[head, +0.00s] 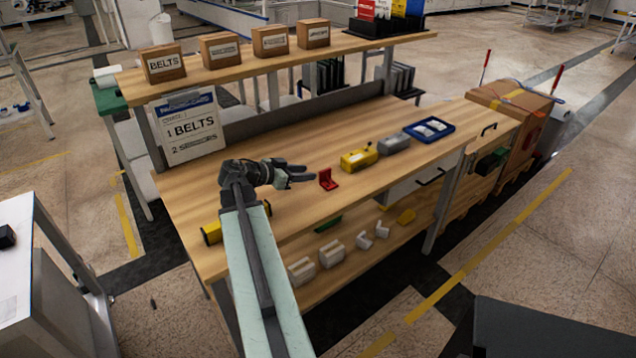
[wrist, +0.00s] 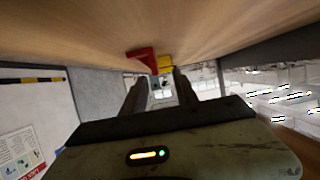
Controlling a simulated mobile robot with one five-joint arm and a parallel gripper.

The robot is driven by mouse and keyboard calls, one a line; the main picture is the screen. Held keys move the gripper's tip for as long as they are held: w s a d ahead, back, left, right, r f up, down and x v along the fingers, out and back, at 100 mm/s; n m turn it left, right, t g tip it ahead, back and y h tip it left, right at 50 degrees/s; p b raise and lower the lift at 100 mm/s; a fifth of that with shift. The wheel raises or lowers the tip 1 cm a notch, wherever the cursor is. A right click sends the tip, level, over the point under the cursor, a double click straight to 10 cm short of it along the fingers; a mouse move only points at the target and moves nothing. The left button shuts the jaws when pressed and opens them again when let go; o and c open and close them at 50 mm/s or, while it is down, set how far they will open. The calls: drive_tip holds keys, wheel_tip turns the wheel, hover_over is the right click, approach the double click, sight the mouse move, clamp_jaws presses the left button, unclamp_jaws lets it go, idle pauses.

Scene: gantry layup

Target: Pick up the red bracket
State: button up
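The red bracket (head: 328,180) lies on the wooden bench top (head: 285,217), near its front edge. It is small and L-shaped, with one part standing up. My gripper (head: 309,174) is just left of the bracket in the head view, above the bench top, and points towards it. In the wrist view the bench top is at the top of the picture. There the red bracket (wrist: 141,54) shows ahead, slightly left of the middle between my two fingers (wrist: 160,88). The fingers are apart with nothing between them. The gripper does not appear to touch the bracket.
A yellow box (head: 359,159) stands right of the bracket and shows behind it in the wrist view (wrist: 166,63). A grey box (head: 394,144) and a blue tray (head: 429,130) are farther right. A raised shelf with cartons (head: 221,50) runs along the back.

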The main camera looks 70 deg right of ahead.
sight(324, 170)
drive_tip(key=shift+b+x, duration=0.5)
drive_tip(key=shift+x, duration=0.85)
drive_tip(key=b+x, duration=0.1)
drive_tip(key=x, duration=0.1)
drive_tip(key=b+x, duration=0.1)
drive_tip(key=x, duration=0.2)
drive_tip(key=shift+s+a, duration=0.15)
drive_tip(key=shift+s, duration=0.3)
drive_tip(key=shift+r, duration=0.1)
clamp_jaws()
